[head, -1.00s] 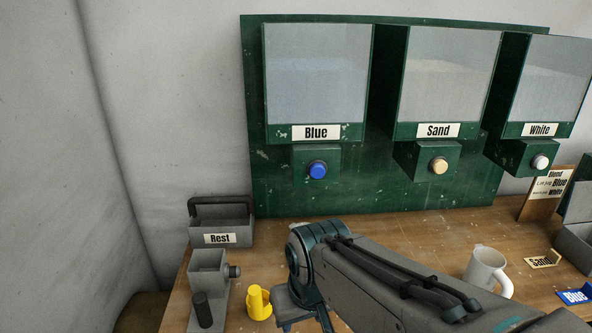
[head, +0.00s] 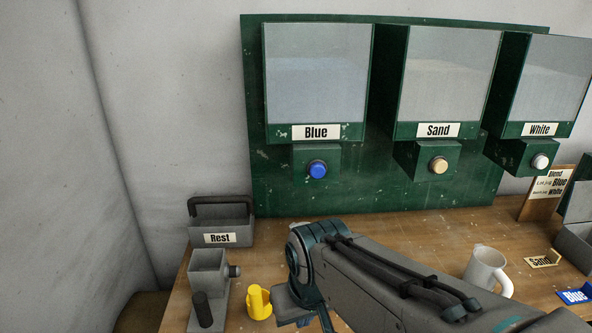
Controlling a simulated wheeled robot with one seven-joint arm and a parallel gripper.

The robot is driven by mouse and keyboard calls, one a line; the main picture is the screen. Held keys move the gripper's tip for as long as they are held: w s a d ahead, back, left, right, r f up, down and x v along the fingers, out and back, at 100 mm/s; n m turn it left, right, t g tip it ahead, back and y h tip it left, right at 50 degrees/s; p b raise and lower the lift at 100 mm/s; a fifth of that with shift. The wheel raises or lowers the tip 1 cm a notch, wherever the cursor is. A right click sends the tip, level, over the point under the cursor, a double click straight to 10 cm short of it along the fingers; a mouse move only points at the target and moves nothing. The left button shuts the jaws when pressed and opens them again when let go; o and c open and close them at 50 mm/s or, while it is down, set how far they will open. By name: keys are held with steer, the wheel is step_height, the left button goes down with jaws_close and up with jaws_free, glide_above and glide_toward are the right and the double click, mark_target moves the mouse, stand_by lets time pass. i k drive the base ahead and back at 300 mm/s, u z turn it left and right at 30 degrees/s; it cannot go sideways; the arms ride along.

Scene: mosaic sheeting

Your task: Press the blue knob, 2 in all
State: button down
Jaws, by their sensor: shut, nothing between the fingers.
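The blue knob (head: 317,170) is a round button on a green box under the Blue dispenser (head: 316,75), high on the green back panel. Nothing touches the knob. My arm reaches in from the lower right, and its bent joint stands below and in front of the knob, well apart from it. My gripper's fingers are not visible; the end of the arm runs off the bottom edge.
The sand knob (head: 438,166) and white knob (head: 540,161) are to the right. On the wooden table are a grey Rest tray (head: 232,229), a yellow piece (head: 258,303), a white mug (head: 487,270) and a Blend card (head: 551,187). Bare wood lies below the panel.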

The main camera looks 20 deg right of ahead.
mark_target(317, 169)
steer(key=k, duration=1)
steer(key=z, duration=1.1)
steer(key=i, duration=0.8)
steer(key=u, duration=1.15)
